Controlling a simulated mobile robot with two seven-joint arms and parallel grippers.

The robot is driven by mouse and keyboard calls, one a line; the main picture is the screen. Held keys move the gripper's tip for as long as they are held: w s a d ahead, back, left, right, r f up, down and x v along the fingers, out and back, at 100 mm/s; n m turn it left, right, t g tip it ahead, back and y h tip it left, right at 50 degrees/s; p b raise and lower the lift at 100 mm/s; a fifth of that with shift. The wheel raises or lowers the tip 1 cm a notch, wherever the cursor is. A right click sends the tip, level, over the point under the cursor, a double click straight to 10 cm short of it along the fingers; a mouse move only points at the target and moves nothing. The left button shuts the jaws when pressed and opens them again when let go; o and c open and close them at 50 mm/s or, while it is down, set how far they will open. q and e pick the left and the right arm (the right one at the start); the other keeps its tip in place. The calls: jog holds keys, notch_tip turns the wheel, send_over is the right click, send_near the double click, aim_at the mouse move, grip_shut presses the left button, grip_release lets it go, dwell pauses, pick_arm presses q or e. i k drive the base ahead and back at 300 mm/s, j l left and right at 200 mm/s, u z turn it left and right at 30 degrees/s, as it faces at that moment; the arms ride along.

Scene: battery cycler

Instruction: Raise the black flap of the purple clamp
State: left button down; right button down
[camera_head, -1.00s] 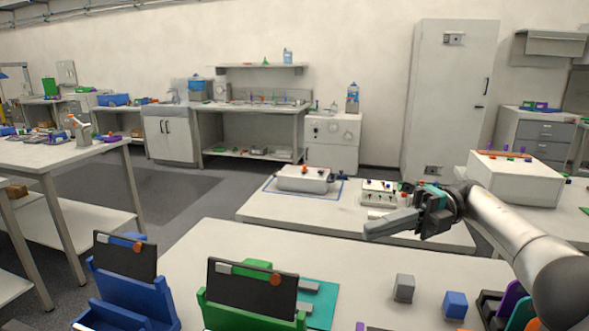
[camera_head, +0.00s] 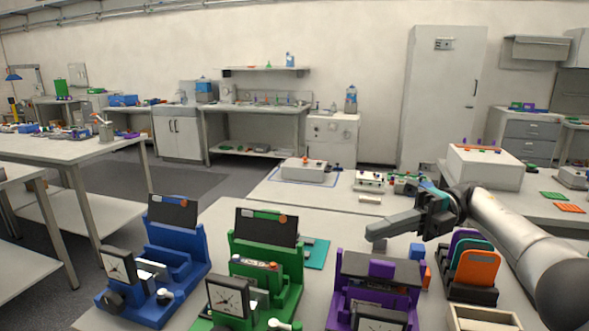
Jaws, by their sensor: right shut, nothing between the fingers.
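The purple clamp (camera_head: 341,299) stands at the near edge of the white table, partly cut off by the bottom of the picture. My right gripper (camera_head: 373,232) is shut and empty. It shows above the purple clamp in the picture, pointing left and apart from the flap. My left gripper is not in view.
A blue clamp (camera_head: 178,262) and a green clamp (camera_head: 291,270) stand to the left with raised black flaps.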

aim_at(356, 266)
jog(key=k, duration=1.25)
